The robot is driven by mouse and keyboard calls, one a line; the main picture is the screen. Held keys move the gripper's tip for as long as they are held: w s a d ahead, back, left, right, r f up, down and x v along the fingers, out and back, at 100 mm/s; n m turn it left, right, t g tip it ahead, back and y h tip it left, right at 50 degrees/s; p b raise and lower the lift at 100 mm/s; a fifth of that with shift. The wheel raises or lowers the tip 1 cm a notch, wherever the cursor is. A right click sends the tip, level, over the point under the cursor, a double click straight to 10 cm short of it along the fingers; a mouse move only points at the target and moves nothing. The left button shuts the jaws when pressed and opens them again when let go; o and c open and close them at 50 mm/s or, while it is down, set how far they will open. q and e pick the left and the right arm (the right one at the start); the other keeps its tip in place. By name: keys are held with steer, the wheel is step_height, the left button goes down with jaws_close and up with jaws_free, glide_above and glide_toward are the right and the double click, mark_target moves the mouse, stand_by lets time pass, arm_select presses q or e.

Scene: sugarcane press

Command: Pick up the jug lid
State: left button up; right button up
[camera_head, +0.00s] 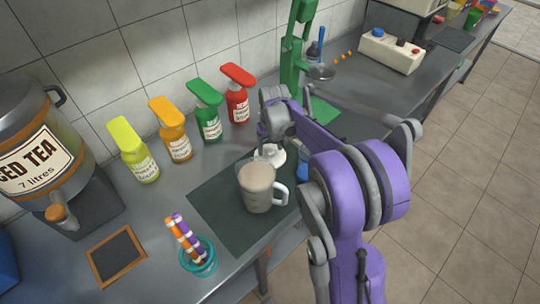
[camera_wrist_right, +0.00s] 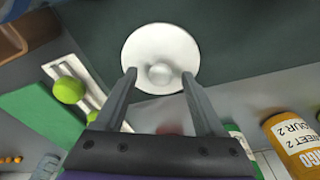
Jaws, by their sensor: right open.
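The jug lid (camera_wrist_right: 160,45) is a white round disc with a small round knob in the middle. It lies flat on the dark mat (camera_head: 222,205); in the head view its white edge (camera_head: 275,155) shows just behind the jug, partly covered by my gripper. The light jug (camera_head: 258,190) with a white handle stands upright on the mat. My right gripper (camera_wrist_right: 160,74) is open above the lid. In the right wrist view its two fingertips are on either side of the knob, with nothing held. My left gripper is not in view.
Several sauce bottles with coloured caps, including a yellow one (camera_head: 140,162) and a red one (camera_head: 238,105), stand along the wall. An iced tea dispenser (camera_head: 40,150) is at the left. A teal cup (camera_head: 198,262) with striped straws stands in front. A green press (camera_head: 292,65) is behind.

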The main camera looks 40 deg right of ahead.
steer(key=shift+f, duration=0.1)
steer(key=shift+c, duration=0.3)
jaws_close()
